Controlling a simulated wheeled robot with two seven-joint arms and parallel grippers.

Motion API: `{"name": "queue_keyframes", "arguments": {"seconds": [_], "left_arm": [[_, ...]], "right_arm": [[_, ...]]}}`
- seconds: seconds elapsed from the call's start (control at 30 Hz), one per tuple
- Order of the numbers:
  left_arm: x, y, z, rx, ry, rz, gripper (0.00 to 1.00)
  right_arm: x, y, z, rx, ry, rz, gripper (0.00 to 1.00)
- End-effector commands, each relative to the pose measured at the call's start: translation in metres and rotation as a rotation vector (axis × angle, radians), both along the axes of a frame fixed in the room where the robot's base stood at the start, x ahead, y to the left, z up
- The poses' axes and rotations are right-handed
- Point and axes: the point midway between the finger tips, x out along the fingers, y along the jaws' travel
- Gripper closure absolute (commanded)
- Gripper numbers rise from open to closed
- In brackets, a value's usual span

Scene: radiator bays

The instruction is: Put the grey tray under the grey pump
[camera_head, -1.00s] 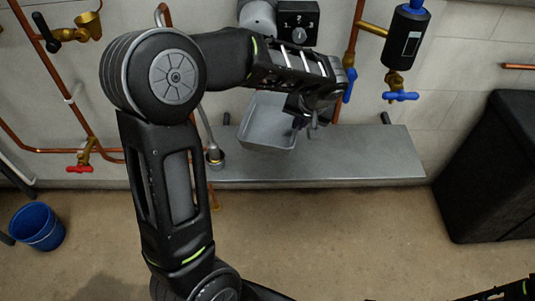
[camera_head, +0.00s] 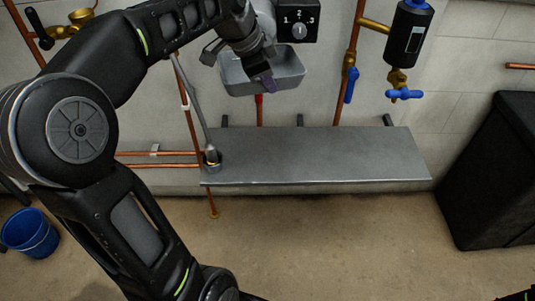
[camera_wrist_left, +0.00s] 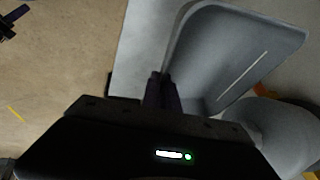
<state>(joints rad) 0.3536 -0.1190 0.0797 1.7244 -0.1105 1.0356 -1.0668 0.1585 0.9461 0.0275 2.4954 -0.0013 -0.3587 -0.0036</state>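The grey tray (camera_head: 290,68) is held up above the metal shelf, near the wall. My left gripper (camera_head: 262,82) is shut on its near rim. In the left wrist view the gripper fingers (camera_wrist_left: 162,88) close on the wall of the tray (camera_wrist_left: 225,55). The tray looks empty where its inside shows. The grey pump (camera_head: 263,8) is at the top of the head view, mostly hidden behind my wrist. A rounded grey body, likely the pump (camera_wrist_left: 275,130), shows beside the tray in the left wrist view. My right gripper does not show clearly.
The metal shelf (camera_head: 320,155) is bare except for a small cup with a hose (camera_head: 211,158) at its left end. A dial box (camera_head: 298,20) and a black cylinder with blue valves (camera_head: 408,38) are at the right. A black bin (camera_head: 495,170) stands far right.

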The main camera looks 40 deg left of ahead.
Motion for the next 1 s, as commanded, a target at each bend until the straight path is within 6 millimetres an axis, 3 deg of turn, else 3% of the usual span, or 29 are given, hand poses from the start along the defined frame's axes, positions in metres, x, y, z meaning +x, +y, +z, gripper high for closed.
{"name": "queue_keyframes", "arguments": {"seconds": [0.23, 0.67, 0.87, 1.0], "left_arm": [[-0.002, -0.005, 0.000, 0.002, -0.001, -0.205, 1.00], [-0.002, -0.005, -0.003, 0.004, 0.000, -0.222, 1.00], [-0.003, -0.005, -0.033, 0.002, 0.004, -0.220, 1.00], [-0.003, -0.005, -0.071, 0.003, 0.005, -0.220, 1.00]], "right_arm": [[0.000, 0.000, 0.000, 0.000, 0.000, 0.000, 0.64], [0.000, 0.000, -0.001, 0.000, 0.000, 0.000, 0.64], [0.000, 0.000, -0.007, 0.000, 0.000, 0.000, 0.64], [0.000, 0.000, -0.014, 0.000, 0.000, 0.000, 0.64]]}}
